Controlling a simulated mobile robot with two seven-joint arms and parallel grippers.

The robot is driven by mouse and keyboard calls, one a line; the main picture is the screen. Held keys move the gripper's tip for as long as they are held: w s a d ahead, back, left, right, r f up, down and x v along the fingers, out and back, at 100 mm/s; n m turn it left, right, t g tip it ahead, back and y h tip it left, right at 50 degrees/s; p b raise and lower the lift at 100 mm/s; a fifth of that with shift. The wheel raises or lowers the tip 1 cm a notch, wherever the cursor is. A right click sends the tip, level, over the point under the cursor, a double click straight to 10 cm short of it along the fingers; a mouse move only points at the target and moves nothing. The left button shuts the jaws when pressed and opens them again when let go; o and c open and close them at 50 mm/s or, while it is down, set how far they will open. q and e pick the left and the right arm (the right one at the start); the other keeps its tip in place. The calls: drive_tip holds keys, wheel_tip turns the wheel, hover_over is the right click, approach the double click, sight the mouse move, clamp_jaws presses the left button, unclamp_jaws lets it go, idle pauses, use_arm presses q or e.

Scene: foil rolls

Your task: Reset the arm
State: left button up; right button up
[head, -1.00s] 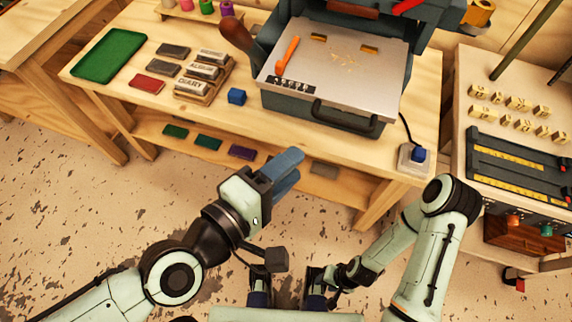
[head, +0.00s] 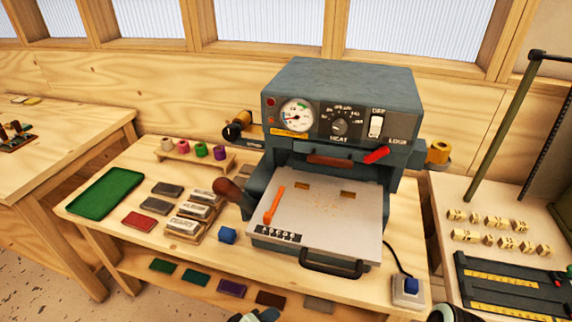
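My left arm shows only as a small dark and pale green sliver (head: 258,316) at the bottom edge of the head view. Its gripper fingers cannot be made out. A dark rounded part of my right arm (head: 447,314) shows at the bottom edge, right of centre. The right gripper is out of the frame. Both visible parts are at the near side of the workbench (head: 345,284), below the press.
A grey foil press (head: 340,82) with gauge, dial and red lever stands on the bench, its plate (head: 322,225) out front. Small foil rolls (head: 200,150) sit on a rack at left.

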use_arm(q)
drive_tip(key=s+a+f+m+g+y+p, duration=0.1)
drive_tip(key=s+a+f+g, duration=0.2)
drive_tip(key=f, duration=0.6)
drive_tip(key=s+a+f+m+g+y+p, duration=0.1)
drive_tip(key=s+a+f+g+p, duration=0.15)
drive_tip(key=f, duration=0.75)
drive_tip(key=s+a+f+m+g+p, duration=0.1)
drive_tip(key=s+a+f+m+g, duration=0.1)
drive_tip(key=s+f, duration=0.7)
drive_tip(key=s+g, duration=0.1)
drive_tip(key=s, duration=0.2)
drive_tip(key=shift+s, duration=0.3)
use_arm(e)
drive_tip(key=r, duration=0.1)
drive_tip(key=w+r, duration=0.1)
drive_tip(key=r, duration=0.3)
drive_tip(key=shift+w+r, duration=0.2)
drive_tip(key=shift+w, duration=0.15)
